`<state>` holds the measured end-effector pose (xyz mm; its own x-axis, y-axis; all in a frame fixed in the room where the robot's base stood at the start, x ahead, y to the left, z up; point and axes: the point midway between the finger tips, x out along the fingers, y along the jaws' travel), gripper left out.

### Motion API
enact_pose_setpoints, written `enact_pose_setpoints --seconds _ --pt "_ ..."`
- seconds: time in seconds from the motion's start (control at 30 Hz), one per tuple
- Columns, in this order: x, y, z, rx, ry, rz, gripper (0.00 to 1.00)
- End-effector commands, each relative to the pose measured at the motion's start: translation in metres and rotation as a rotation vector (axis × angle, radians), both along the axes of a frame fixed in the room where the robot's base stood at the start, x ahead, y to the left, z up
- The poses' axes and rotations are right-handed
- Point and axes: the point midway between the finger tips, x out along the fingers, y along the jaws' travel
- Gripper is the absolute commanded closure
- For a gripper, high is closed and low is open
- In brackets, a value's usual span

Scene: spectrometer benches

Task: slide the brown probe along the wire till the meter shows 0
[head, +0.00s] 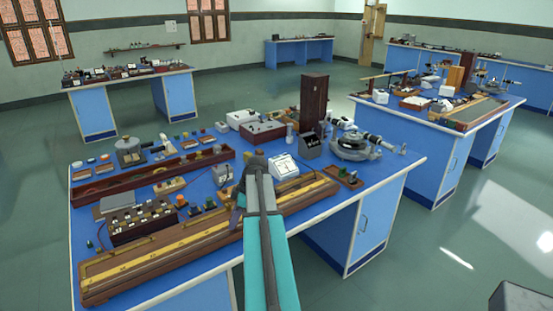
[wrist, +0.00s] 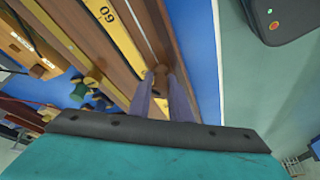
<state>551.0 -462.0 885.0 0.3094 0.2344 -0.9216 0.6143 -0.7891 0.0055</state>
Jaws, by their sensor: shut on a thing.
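The long wooden wire board (head: 100,292) with its yellow scale lies along the front edge of the blue bench. In the wrist view the scale (wrist: 118,35) shows a mark that looks like 60, and a thin pale wire runs beside it. My gripper (head: 237,214) is over the board, right of its middle. In the wrist view my gripper (wrist: 160,76) is shut on the brown probe (wrist: 158,71), whose top shows between the fingertips. The probe's contact with the wire is hidden. A white meter (head: 284,166) stands behind the board; its reading is too small to tell.
A resistance box (head: 143,222) and small coloured-top parts (head: 195,210) stand close behind the board on the left. A small wooden key block (head: 344,177) is at the right end. A spectrometer (head: 354,146) stands at the back right. The floor in front is mostly clear.

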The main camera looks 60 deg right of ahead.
Motion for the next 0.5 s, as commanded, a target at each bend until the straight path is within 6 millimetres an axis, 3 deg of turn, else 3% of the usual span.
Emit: enact_pose_setpoints --seconds 0.03,0.13,0.17,0.3,0.5 --pt "-0.0046 0.0018 -0.0083 0.004 0.017 0.003 1.00" --pt "-0.0046 0.0018 -0.0082 0.004 0.017 0.003 1.00" --pt "-0.0046 0.0018 -0.0082 0.004 0.017 0.003 0.79" --pt "-0.0046 0.0018 -0.0082 0.004 0.017 0.003 0.60" --pt "-0.0048 0.0020 -0.0083 0.004 0.017 0.003 0.60"
